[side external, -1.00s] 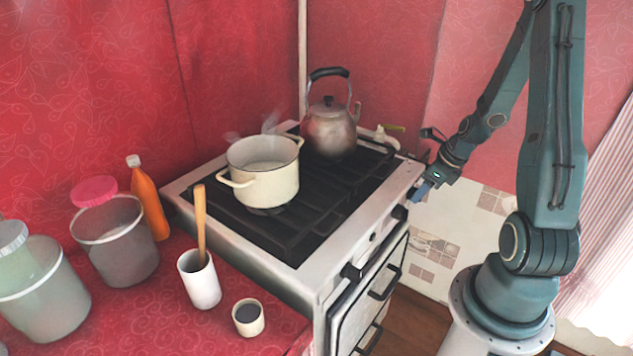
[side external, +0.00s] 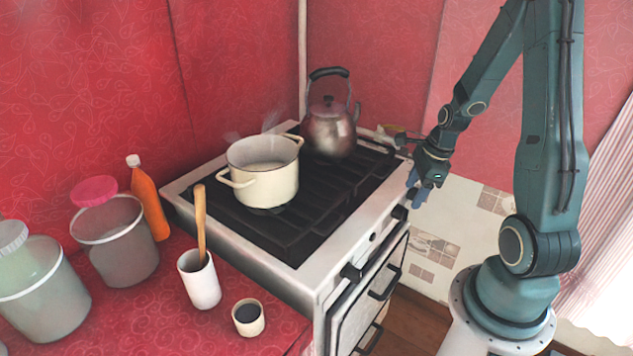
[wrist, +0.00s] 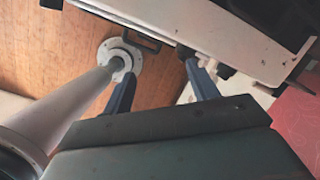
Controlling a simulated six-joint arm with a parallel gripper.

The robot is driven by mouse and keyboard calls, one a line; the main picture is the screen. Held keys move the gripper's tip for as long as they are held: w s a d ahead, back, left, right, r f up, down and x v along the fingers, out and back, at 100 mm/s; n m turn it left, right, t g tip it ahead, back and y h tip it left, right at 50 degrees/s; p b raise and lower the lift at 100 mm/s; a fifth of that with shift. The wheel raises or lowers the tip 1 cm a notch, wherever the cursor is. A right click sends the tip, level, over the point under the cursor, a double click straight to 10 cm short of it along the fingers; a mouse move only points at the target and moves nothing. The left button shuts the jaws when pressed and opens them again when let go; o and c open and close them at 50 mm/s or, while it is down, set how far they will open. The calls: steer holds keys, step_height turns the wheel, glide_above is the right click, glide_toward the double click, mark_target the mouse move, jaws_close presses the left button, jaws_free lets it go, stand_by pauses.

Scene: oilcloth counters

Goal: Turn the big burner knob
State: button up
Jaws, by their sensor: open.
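The white stove's front panel (side external: 335,262) carries several dark knobs. A larger-looking black knob (side external: 352,272) sits at the near end, a small dark one (side external: 372,237) is in the middle, and another dark knob (side external: 400,212) is toward the far end. I cannot tell for certain which is the big burner knob. My gripper (side external: 416,194) is open, its blue fingers pointing down just above the far-end knob. In the wrist view my gripper (wrist: 160,72) has its fingers spread, with a dark knob (wrist: 185,52) by the right fingertip. No grip on a knob shows.
A steaming cream pot (side external: 265,182) and a metal kettle (side external: 328,130) stand on the stove. Oven door handles (side external: 385,283) stick out below the panel. Jars, an orange bottle (side external: 148,200), a utensil cup (side external: 200,280) and a small cup (side external: 248,318) stand on the red counter.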

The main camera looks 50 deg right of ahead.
steer(key=w+a+n+g, duration=0.2)
steer(key=a+n, duration=0.4)
steer(key=n, duration=0.4)
steer(key=shift+a+n+g+h, duration=0.25)
steer(key=shift+n+g+h, duration=0.05)
steer(key=shift+n, duration=0.1)
steer(key=shift+f, duration=0.1)
